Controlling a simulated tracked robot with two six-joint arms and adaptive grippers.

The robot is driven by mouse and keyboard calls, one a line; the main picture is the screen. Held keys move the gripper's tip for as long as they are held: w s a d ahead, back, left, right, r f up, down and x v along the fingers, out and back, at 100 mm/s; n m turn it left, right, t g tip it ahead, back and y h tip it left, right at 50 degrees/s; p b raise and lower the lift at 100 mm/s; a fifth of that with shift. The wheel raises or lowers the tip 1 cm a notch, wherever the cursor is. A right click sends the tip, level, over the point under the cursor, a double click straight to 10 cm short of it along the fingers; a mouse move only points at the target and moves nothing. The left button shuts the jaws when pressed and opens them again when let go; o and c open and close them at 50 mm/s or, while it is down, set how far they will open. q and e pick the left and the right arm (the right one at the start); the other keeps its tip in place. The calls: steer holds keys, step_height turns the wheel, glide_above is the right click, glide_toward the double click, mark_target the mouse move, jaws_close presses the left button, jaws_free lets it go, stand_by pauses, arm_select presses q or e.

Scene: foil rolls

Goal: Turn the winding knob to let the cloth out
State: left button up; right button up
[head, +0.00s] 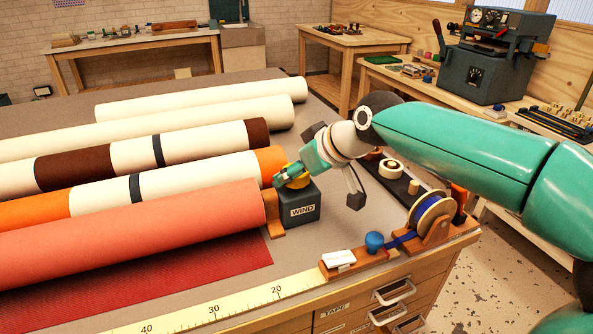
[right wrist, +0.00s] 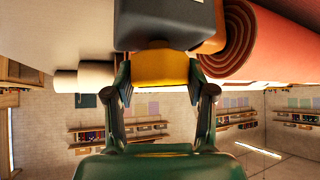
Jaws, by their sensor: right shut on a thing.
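The winding box (head: 302,207), dark grey and labelled WIND, stands on the table at the end of the red cloth roll (head: 150,222). Its yellow winding knob (head: 293,170) is partly hidden by my right gripper (head: 284,179) in the head view. In the right wrist view the yellow knob (right wrist: 165,68) sits between the two fingers of my right gripper (right wrist: 164,85), which are shut on it. The spiral end of the roll (right wrist: 238,40) shows beside the box (right wrist: 165,22). A flap of darker red cloth (head: 225,265) lies flat on the table below the roll. My left gripper is not in view.
Several other rolls, cream, brown-banded and orange-ended (head: 272,163), lie behind the red one. A tape reel (head: 432,214) and a blue knob (head: 374,241) stand at the right table edge. A yellow measuring strip (head: 235,303) runs along the front edge.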

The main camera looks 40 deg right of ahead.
steer(key=shift+d+f+n+g+y+b, duration=0.1)
steer(key=shift+n+g+y+b, duration=0.35)
steer(key=shift+n+y, duration=1.05)
steer(key=shift+n, duration=0.6)
steer(key=shift+r+n+g+y, duration=0.2)
steer(key=shift+n+g+y, duration=0.55)
steer(key=shift+n, duration=0.45)
steer(key=shift+n+g+y+p, duration=0.5)
steer(key=shift+n+y+p, duration=0.05)
steer(key=shift+n, duration=0.45)
steer(key=shift+f, duration=0.1)
steer(key=o, duration=1.2)
steer(key=shift+c, duration=0.2)
steer(key=v, duration=1.1)
steer(key=shift+d+r, duration=0.25)
steer(key=shift+r, duration=0.05)
